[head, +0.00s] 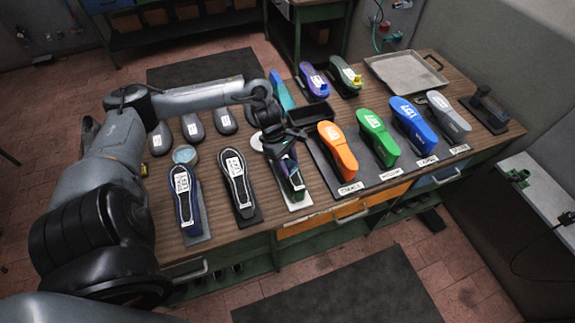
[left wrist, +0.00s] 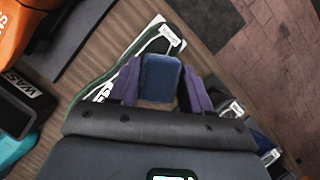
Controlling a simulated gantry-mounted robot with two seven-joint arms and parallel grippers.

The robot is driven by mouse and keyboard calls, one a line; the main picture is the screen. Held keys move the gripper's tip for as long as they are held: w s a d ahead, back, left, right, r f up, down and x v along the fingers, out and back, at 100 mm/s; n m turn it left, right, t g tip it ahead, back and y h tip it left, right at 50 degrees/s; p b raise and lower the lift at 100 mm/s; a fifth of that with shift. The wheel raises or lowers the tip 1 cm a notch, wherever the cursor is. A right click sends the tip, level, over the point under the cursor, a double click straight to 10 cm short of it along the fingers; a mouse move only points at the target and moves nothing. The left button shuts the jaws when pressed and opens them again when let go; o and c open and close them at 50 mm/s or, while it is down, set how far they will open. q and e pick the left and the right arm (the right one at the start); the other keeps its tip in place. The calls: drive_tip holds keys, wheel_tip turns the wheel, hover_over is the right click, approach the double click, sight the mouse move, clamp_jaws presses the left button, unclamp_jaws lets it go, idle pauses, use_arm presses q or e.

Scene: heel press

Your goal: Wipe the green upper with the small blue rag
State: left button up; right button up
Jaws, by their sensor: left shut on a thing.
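The small blue rag (left wrist: 160,80) is pinched between the fingers of my left gripper (left wrist: 160,92) in the left wrist view. The green upper (left wrist: 95,88), dark with green edges and a white printed label, lies right below the rag; whether the rag touches it I cannot tell. In the head view my left gripper (head: 281,150) hangs over the far end of the same upper (head: 291,183), which stands on a pale board and is partly hidden by the gripper. My right gripper is in neither view.
Two dark labelled uppers (head: 185,195) (head: 238,180) stand to the left. Orange (head: 337,150), green (head: 378,137), blue and grey shoe forms stand on the right. A dark open bin (head: 310,113) is behind the gripper, and a metal tray (head: 405,72) lies at the back right.

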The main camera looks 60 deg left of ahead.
use_arm(q)
drive_tip(key=shift+r+p, duration=0.55)
drive_tip(key=shift+r, duration=1.05)
